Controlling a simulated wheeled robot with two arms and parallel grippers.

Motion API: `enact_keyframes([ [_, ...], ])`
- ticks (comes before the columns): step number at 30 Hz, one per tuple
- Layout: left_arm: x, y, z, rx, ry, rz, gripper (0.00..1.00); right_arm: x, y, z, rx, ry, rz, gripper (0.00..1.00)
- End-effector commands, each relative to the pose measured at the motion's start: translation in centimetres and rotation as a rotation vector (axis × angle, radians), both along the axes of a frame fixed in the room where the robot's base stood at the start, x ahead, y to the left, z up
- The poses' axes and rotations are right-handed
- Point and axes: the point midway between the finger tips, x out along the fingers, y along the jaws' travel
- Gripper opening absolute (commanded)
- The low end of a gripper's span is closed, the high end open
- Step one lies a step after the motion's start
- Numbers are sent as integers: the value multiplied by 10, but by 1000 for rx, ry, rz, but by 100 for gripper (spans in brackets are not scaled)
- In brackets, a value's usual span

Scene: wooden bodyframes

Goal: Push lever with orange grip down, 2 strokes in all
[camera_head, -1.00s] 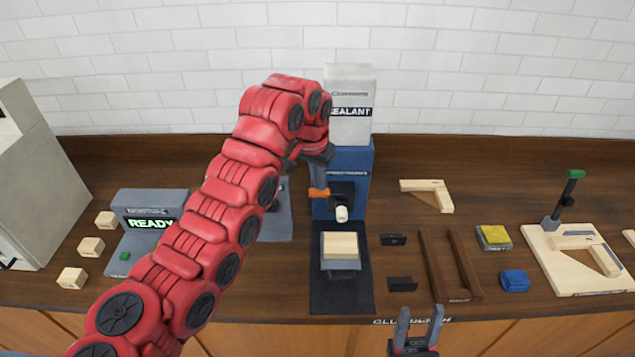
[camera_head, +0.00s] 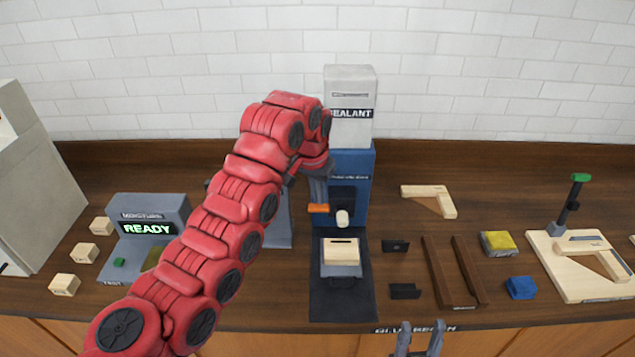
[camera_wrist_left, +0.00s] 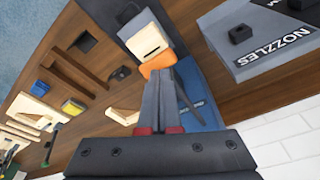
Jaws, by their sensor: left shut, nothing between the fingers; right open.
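The lever's orange grip (camera_head: 318,208) is at the left front of the blue sealant dispenser (camera_head: 350,165), beside the white nozzle (camera_head: 342,218). My left gripper (camera_head: 318,200) is shut and empty, with its fingertips right above the grip and seeming to touch it. In the left wrist view, the fingertips (camera_wrist_left: 168,72) overlap the orange grip (camera_wrist_left: 156,65). A pale wooden block (camera_head: 341,256) with a dark mark on top sits under the nozzle; it also shows in the wrist view (camera_wrist_left: 146,41). My right gripper (camera_head: 420,335) is open at the bottom edge.
A grey box reading READY (camera_head: 147,230) and several small wooden blocks (camera_head: 85,253) are on the left. A brown two-rail holder (camera_head: 455,272), a yellow-topped sponge (camera_head: 497,243), a blue block (camera_head: 520,287) and a green-topped clamp (camera_head: 570,205) are on the right.

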Motion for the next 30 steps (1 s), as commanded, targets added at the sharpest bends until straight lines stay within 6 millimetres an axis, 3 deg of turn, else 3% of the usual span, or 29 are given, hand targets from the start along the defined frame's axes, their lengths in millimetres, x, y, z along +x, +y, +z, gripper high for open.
enact_keyframes([
  [22, 0, 0, 61, 1, -1, -1, 0, 0, 0, 33, 0, 0, 0, 50],
  [30, 0, 0, 63, -1, 0, -1, 0, 0, 0, 34, 0, 0, 0, 50],
])
